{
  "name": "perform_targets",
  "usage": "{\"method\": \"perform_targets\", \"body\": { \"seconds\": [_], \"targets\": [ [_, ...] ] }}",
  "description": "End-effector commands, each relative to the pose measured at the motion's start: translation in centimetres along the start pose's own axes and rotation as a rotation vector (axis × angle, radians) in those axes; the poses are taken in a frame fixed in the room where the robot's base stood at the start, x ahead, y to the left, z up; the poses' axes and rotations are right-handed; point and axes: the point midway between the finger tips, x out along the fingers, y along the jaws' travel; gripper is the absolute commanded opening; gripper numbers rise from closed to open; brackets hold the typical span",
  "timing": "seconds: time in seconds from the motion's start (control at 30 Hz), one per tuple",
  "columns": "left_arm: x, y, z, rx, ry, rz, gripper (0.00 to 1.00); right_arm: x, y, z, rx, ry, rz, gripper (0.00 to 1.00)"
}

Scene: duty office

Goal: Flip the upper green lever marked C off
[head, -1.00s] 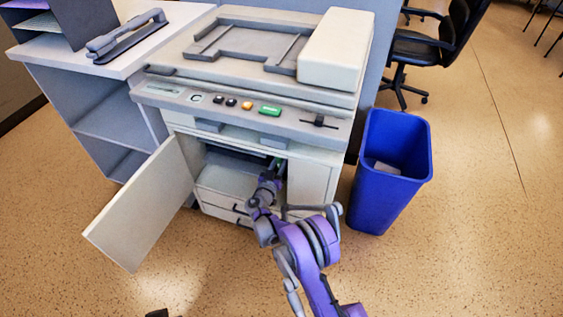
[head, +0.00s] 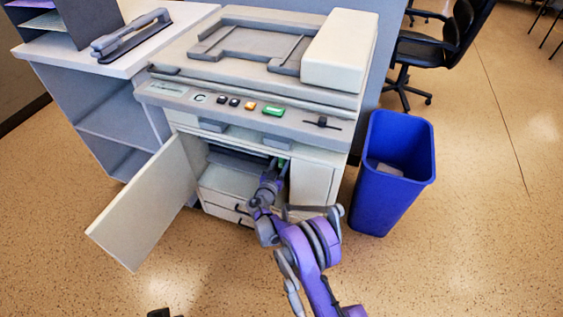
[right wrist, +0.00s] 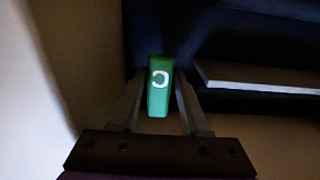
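The green lever marked C (right wrist: 159,88) stands in the middle of the right wrist view, inside the copier's dark front compartment. A small green patch of it (head: 282,162) shows at the compartment's right side in the head view. My right gripper (right wrist: 160,92) has one finger on each side of the lever, close to its sides. Whether the fingers press on it I cannot tell. In the head view my right arm reaches into the compartment and hides most of the gripper. No second green lever is visible.
The copier's door (head: 148,203) hangs open on the left. A pale wall edges the right wrist view's left side, and a light ledge (right wrist: 262,78) juts in at right. A blue bin (head: 392,172) stands right of the copier (head: 232,107).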

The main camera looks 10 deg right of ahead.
Motion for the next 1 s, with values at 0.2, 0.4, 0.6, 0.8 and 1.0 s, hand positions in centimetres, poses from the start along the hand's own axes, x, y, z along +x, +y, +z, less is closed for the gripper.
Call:
{"method": "perform_targets", "body": {
  "seconds": [0.2, 0.4, 0.6, 0.8, 1.0],
  "targets": [
    [0.0, 0.0, 0.0, 0.0, 0.0, 0.0, 0.0, -0.1, 0.0, 0.0, -0.001, 0.0, 0.0, 0.45],
    [-0.5, 0.0, -0.1, 0.0, 0.001, 0.0, 0.0, -2.3, -0.1, -0.1, 0.0, 0.0, -0.002, 0.45],
    [-1.2, 0.0, -0.3, 0.0, 0.003, 0.0, 0.0, -6.4, -0.1, -0.1, 0.001, 0.0, -0.003, 0.45],
    [-1.6, 0.0, -0.4, 0.0, 0.005, 0.0, 0.0, -9.6, -0.1, -0.1, -0.001, 0.0, -0.002, 0.45],
    [-1.7, 0.0, -0.4, 0.0, 0.005, 0.0, 0.0, -10.8, 0.0, 0.0, 0.0, 0.0, 0.0, 0.45]
  ]
}}
